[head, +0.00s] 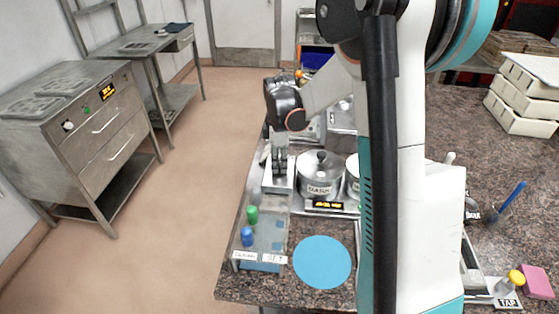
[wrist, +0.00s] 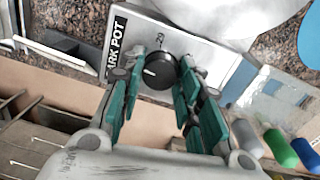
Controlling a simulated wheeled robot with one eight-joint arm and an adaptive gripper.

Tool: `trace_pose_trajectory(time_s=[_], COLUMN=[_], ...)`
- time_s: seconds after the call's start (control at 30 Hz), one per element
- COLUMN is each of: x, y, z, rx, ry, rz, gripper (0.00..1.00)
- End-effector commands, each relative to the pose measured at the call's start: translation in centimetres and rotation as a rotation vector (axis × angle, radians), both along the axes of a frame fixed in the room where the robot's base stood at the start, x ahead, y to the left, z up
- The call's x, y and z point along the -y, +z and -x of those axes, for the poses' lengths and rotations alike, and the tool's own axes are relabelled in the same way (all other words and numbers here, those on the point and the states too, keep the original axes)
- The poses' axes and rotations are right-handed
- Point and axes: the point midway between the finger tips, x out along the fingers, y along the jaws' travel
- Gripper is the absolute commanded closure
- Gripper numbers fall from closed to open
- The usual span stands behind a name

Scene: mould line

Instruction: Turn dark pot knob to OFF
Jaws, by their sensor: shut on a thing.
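The dark pot knob (wrist: 157,71) is a black round dial with a short white mark pointing left in the wrist view. It sits on a pale panel (wrist: 198,45) beside a black label (wrist: 117,38) reading "DARK POT", its first letter partly hidden. My gripper (wrist: 160,84) has its green-padded fingers closed on both sides of the knob. A small marking above the knob is hard to read. In the head view my gripper (head: 280,172) points down over the panel, left of the lidded pot (head: 320,170) labelled "DARK", and hides the knob.
A blue round mat (head: 322,262) lies in front of the pot. A second pot (head: 352,178) is partly behind my arm. White trays (head: 522,95) are stacked at right.

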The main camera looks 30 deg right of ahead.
Motion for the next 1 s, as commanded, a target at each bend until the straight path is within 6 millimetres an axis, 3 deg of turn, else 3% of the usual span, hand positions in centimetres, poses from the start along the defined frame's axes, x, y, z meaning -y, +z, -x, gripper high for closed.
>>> trace_pose_trajectory(time_s=[0.3, 0.77, 0.8, 0.87, 1.0], x=[0.01, 0.02, 0.02, 0.02, 0.02], y=[0.01, 0.01, 0.01, 0.0, 0.0], z=[0.0, 0.0, 0.0, 0.0, 0.0], rx=[0.0, 0.0, 0.0, 0.0, 0.0], ry=[0.095, 0.109, 0.109, 0.109, 0.109], rz=[0.0, 0.0, 0.0, 0.0, 0.0], gripper=[0.92, 0.92, 0.64, 0.5, 0.48])
